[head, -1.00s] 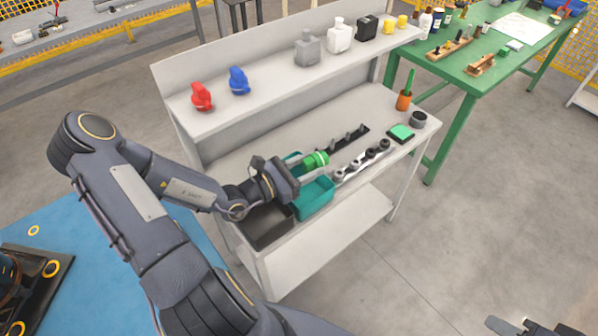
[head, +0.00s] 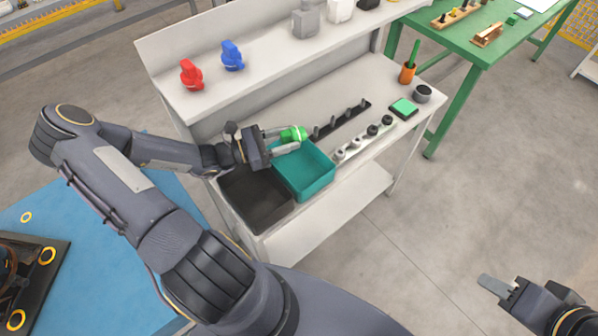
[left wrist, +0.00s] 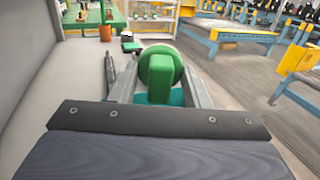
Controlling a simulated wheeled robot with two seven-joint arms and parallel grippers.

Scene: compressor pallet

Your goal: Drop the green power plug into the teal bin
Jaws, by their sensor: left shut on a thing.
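My left gripper (head: 283,141) is shut on the green power plug (head: 294,134), which sticks out from the fingertips. The plug is above the back part of the teal bin (head: 306,187) in the head view. In the left wrist view the plug (left wrist: 160,70) sits between the two fingers, with part of the teal bin (left wrist: 178,97) below it. The inside floor of the teal bin that shows is empty. My right gripper (head: 498,287) is at the lower right of the head view, far from the bench; its finger gap is not clear.
A black bin (head: 258,203) stands left of the teal bin on the grey bench. A row of grey and black fittings (head: 365,143) and a dark strip with pegs (head: 340,121) lie to the right. Red (head: 191,74) and blue (head: 232,55) plugs stand on the shelf above.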

